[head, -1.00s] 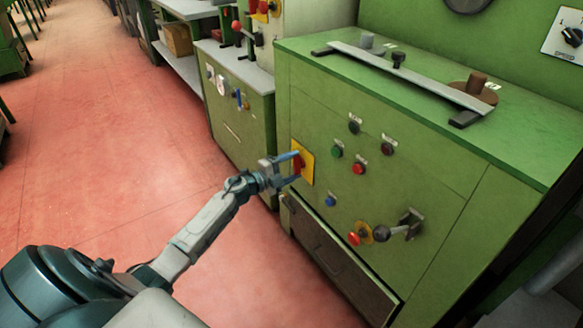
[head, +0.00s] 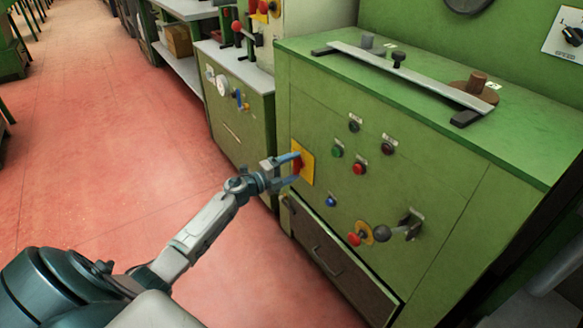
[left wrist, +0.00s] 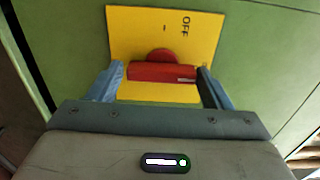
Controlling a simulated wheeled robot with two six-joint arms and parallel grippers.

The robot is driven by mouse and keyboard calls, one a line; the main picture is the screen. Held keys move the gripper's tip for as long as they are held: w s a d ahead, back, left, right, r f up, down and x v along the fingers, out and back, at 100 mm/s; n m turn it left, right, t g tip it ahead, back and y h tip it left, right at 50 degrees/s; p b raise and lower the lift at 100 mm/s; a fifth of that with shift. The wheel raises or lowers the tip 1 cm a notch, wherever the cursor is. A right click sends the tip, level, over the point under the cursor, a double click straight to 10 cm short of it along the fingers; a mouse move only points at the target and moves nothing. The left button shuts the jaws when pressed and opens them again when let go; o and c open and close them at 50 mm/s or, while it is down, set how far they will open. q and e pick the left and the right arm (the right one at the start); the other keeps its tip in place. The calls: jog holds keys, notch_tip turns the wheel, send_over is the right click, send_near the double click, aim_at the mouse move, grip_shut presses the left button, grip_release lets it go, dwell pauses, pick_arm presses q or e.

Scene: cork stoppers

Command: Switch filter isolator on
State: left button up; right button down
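The isolator switch is a yellow plate (head: 308,163) with a red handle (head: 297,165) on the green cabinet's front. In the left wrist view the plate (left wrist: 125,27) reads OFF beside the red handle (left wrist: 160,73), which lies across the picture. Contact is not clear. My right gripper is not in view.
Green (head: 337,152), red (head: 359,168) and blue (head: 331,201) buttons sit right of the switch. A lever with a dark ball knob (head: 381,233) and a red knob (head: 354,239) stick out lower down. A drawer (head: 335,262) lies below. Open red floor is at left.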

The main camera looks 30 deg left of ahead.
pick_arm(q)
jog(key=shift+o, duration=1.1)
jog(key=v, duration=1)
jog(key=shift+s+a+p, duration=0.15)
jog(key=shift+s+p, duration=0.2)
jog(key=shift+s, duration=0.05)
